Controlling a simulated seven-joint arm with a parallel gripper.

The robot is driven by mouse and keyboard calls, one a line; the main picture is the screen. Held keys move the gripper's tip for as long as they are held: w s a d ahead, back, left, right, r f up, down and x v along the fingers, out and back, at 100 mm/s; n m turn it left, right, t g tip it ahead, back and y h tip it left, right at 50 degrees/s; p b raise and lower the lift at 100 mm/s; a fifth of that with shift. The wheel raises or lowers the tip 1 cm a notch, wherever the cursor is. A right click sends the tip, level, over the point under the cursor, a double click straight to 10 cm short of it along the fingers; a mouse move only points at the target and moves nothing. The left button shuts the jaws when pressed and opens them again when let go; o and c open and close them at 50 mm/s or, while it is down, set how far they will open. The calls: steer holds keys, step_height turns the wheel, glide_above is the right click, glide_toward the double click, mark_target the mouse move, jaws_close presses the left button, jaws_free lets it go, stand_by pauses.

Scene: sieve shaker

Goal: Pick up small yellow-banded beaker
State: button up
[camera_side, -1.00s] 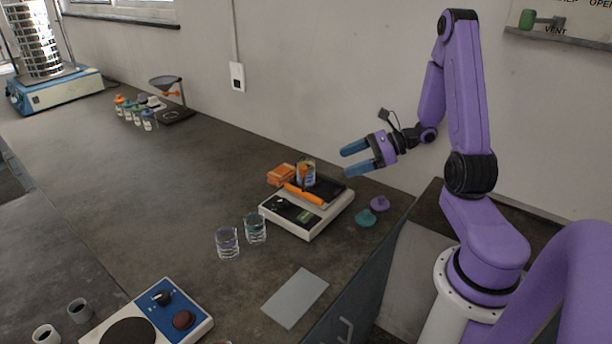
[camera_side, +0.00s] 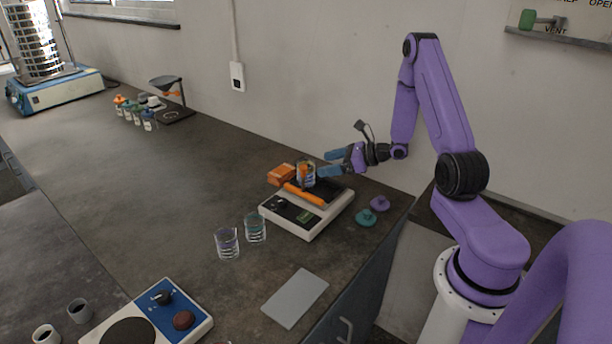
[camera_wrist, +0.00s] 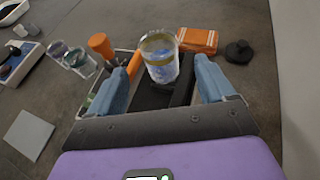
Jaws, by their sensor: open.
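The small yellow-banded beaker (camera_wrist: 159,57) stands upright on the dark pan of the balance, with a yellow band near its rim and something bluish inside. In the side view the beaker (camera_side: 306,174) is at the back of the balance (camera_side: 297,222), partly behind an orange tool. My gripper (camera_side: 325,164) is open, with its blue fingers just right of the beaker and close to it. In the wrist view my gripper (camera_wrist: 163,80) has a finger on either side of the beaker's line, the beaker standing a little ahead between them.
An orange-handled tool (camera_side: 302,194) lies across the balance beside the beaker. An orange box (camera_side: 281,175) sits behind. Two glasses (camera_side: 227,243) stand at front left. Purple (camera_side: 379,204) and teal (camera_side: 365,218) lids lie right of the balance. A grey pad (camera_side: 295,298) lies in front.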

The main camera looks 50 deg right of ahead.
steer(key=shift+x, duration=3.2)
steer(key=c, duration=1.1)
